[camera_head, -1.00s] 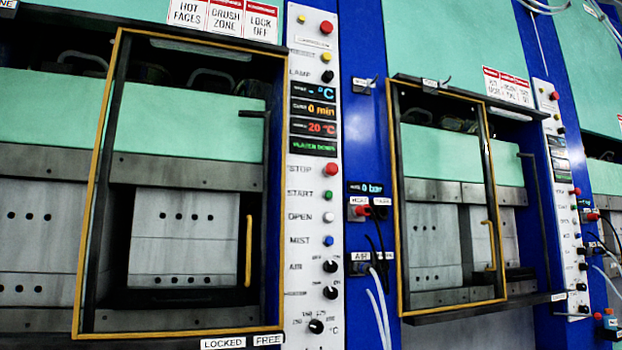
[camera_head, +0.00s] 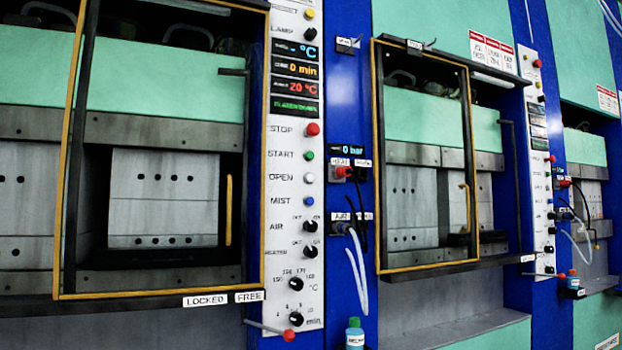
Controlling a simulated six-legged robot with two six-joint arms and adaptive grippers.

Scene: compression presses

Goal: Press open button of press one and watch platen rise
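The nearest press (camera_head: 150,90) stands at the left behind a yellow-framed guard door (camera_head: 62,180). Its white control panel (camera_head: 294,225) runs down the door's right side. The white button (camera_head: 308,178) beside the label OPEN sits below the green START button (camera_head: 309,155) and above the blue MIST button (camera_head: 309,201). The grey mould block (camera_head: 163,195) shows inside the press, below the green upper part. The panel's displays (camera_head: 296,80) read 0 min and 20 °C, with a green text line below. Neither gripper is in view.
A second press with a yellow-framed door (camera_head: 377,170) stands to the right, with another farther right. Hoses (camera_head: 357,270) hang between the first two. A lever with a red knob (camera_head: 289,335) juts out below the panel. A bottle (camera_head: 354,333) stands at the bottom.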

